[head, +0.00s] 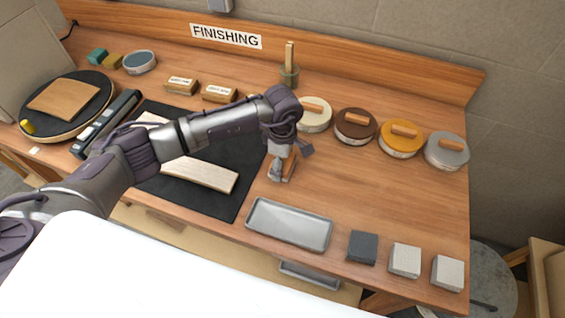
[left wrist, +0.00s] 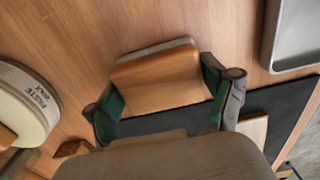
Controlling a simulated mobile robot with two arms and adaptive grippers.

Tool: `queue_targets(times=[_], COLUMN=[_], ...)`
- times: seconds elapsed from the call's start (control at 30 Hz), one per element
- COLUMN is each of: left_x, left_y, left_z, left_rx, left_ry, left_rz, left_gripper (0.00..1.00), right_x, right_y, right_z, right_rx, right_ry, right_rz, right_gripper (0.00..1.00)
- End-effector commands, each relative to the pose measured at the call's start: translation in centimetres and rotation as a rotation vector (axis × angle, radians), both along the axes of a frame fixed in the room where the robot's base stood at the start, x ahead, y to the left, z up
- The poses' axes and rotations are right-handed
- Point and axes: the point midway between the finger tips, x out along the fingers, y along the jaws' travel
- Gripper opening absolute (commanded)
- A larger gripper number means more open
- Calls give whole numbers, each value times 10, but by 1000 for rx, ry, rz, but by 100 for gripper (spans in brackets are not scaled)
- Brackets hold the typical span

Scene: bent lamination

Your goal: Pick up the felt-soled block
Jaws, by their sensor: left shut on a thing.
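The felt-soled block (head: 291,163) is a wooden block with a thin grey layer along one face. It is on or just above the bench, right of the black mat; I cannot tell whether it touches the wood. My left gripper (head: 279,170) comes down over it and hides part of it. In the left wrist view the block (left wrist: 160,82) sits between the two green-padded fingers of my left gripper (left wrist: 165,100), which is shut on it. My right gripper is not in view.
A black mat (head: 225,205) with pale wooden pieces lies left. A grey metal tray (head: 290,224) is in front, with a dark block (head: 362,247) and two pale blocks to its right. Several round tins, including an orange one (head: 401,145), stand behind. Bench right of the gripper is clear.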

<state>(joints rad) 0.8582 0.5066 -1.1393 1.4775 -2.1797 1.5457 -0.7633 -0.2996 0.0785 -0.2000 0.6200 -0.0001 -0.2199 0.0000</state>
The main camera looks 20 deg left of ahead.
Motion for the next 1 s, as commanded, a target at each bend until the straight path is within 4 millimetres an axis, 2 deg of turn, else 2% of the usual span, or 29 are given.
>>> queue_targets(times=[0.17, 0.27, 0.4, 0.7, 0.83, 1.0], left_x=[1, 1, 1, 0, 0, -1], left_y=[0, 0, -3, -73, -95, -112], left_z=[7, 17, 41, 79, 94, 106], left_rx=[-1, -1, -1, -1, 0, 0], left_ry=[-3, -5, -7, -5, -4, -1], left_rz=[0, -1, -3, -6, -4, -1], left_gripper=[47, 47, 47, 47, 47, 47], right_x=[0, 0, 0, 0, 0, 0], right_y=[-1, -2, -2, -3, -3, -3], right_z=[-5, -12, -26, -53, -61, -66], right_rx=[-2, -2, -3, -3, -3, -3], right_ry=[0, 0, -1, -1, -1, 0], right_rz=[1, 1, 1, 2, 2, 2], right_gripper=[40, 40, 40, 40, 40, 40])
